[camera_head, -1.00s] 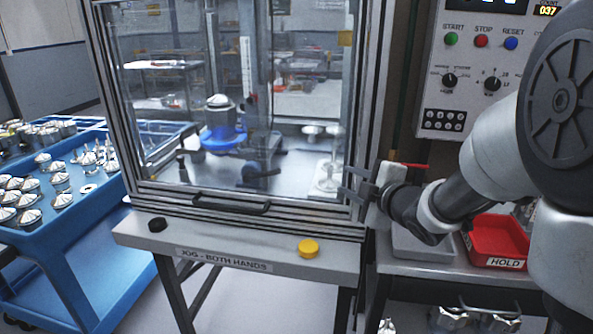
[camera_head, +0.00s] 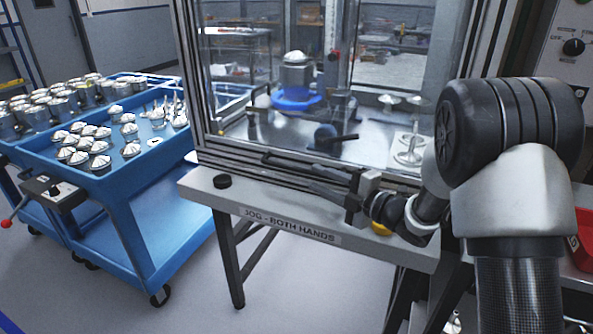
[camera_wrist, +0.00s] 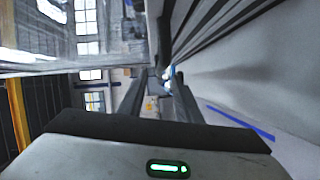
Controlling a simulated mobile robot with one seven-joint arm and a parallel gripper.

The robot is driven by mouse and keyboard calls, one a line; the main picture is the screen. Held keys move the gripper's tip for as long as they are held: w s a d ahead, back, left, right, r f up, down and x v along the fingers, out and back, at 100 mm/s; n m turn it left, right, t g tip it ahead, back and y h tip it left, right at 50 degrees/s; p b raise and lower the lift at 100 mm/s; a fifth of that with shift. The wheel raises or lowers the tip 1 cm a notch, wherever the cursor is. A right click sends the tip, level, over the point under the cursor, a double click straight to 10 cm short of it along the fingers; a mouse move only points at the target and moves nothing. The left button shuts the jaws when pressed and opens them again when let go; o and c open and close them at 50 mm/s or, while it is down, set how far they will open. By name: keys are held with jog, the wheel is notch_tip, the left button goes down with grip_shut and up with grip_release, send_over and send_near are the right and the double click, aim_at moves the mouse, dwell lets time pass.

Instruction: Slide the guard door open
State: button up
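The guard door (camera_head: 250,150) is a clear panel in a metal frame on the front of the machine. It stands across the opening. Its dark bar handle (camera_head: 290,163) runs along the bottom rail. My gripper (camera_head: 325,194) is in front of the right part of the handle, with its fingers pointing left. In the wrist view my two fingers (camera_wrist: 155,95) are apart, with no handle clearly between them. Whether a finger touches the handle cannot be told.
A grey ledge labelled "JOG - BOTH HANDS" (camera_head: 290,226) runs below the door, with a black button (camera_head: 222,181) and a yellow button (camera_head: 381,229) partly behind my arm. A blue cart (camera_head: 130,185) with metal parts stands left. A red bin (camera_head: 583,240) is at the right edge.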

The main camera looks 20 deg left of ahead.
aim_at(302, 171)
jog(key=x, duration=0.9)
grip_shut()
